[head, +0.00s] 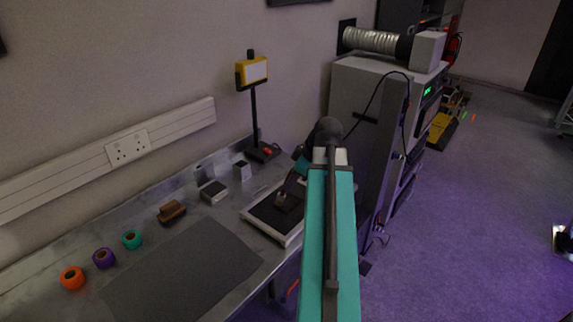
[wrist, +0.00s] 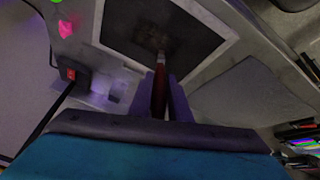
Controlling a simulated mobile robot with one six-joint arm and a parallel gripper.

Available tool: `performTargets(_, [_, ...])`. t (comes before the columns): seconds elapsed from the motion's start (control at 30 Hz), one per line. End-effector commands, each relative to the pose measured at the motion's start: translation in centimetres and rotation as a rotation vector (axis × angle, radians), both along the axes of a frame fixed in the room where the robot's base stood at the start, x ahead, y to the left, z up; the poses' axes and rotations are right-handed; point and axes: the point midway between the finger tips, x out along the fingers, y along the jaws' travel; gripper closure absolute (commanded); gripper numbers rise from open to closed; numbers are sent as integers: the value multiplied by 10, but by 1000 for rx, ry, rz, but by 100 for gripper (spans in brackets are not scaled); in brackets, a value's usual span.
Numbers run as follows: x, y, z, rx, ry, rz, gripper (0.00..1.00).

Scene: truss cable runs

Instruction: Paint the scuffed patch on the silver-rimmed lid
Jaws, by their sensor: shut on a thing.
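The silver-rimmed lid (wrist: 203,62) is a dark rectangular panel with a pale rim, at the top of the wrist view. In the head view, the lid (head: 262,232) lies flat at the bench's right end, partly hidden by my arm. A brownish, blotchy scuffed patch (wrist: 150,36) shows on its dark face. My gripper (wrist: 161,82) is shut on a slim red-handled tool (wrist: 160,92), which looks like a brush. The tool's tip appears over the lid, close to the patch. I cannot tell whether it touches. In the head view, my gripper (head: 287,194) is over the lid.
A dark grey mat (head: 182,270) lies left of the lid. Tape rolls (head: 103,258), a brown block (head: 172,212) and small grey boxes (head: 214,192) stand behind it. A yellow lamp (head: 252,72) on a post stands at the back. A grey cabinet (head: 372,90) is beyond the bench's right end.

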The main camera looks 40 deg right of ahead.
Motion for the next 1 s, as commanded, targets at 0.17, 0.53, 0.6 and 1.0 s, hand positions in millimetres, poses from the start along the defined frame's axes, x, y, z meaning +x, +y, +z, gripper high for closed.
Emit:
performTargets(0.17, [-1,13,0,0,0,0,100])
performTargets(0.53, [0,26,29,0,0,1,100])
performTargets(0.6, [0,26,36,0,0,1,100])
performTargets(1.0, [2,29,71,0,0,7,100])
